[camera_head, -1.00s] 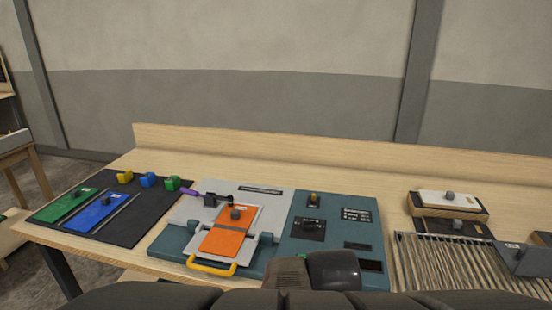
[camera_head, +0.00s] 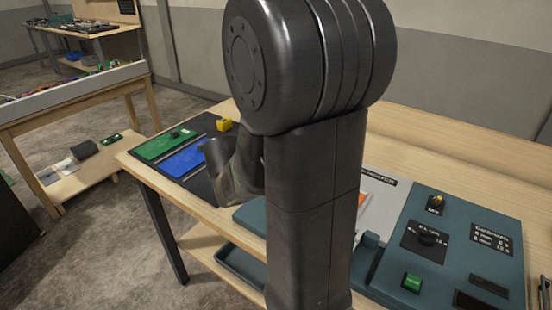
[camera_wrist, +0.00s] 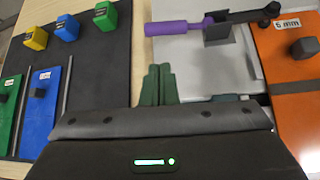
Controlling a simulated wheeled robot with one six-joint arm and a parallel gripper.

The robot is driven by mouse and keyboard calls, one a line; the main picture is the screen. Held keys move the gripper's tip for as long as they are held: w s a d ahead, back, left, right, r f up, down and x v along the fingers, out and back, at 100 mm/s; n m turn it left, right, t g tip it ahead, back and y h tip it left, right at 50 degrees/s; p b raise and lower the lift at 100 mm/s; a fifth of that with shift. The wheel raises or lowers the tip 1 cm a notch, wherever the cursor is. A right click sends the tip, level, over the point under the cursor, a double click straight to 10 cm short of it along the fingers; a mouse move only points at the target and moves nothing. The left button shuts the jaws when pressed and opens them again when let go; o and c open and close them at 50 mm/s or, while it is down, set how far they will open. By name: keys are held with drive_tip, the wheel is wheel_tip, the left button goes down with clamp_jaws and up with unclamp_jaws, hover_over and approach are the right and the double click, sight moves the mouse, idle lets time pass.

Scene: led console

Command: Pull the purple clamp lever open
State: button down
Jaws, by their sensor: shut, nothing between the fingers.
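The clamp lever's purple handle (camera_wrist: 180,28) lies across the upper middle of the wrist view, pointing left from its dark grey clamp body (camera_wrist: 222,28). A dark arm runs right from the clamp to a black tip beside the orange plate (camera_wrist: 290,85). My gripper (camera_wrist: 158,82) is shut and empty. Its green fingertips appear below the purple handle in the picture, with a visible gap between them.
Left of the clamp, a black mat (camera_wrist: 95,75) holds green and blue plates and yellow, blue and green blocks. The teal console (camera_head: 460,235) with a knob and a green button stands to the right. Bare wooden table (camera_head: 420,150) lies behind.

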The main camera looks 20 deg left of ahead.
drive_tip(key=b+x, duration=0.1)
drive_tip(key=x, duration=0.8)
drive_tip(key=shift+w+d+f, duration=0.2)
drive_tip(key=shift+w+f, duration=0.05)
drive_tip(key=shift+w, duration=0.05)
drive_tip(key=shift+a+b, duration=0.15)
drive_tip(key=shift+b, duration=0.35)
drive_tip(key=shift+r, duration=0.1)
drive_tip(key=shift+d+r, duration=0.1)
drive_tip(key=shift+d, duration=0.1)
drive_tip(key=shift+a+y+b, duration=0.1)
drive_tip(key=shift+y+b, duration=0.2)
drive_tip(key=shift+b, duration=0.15)
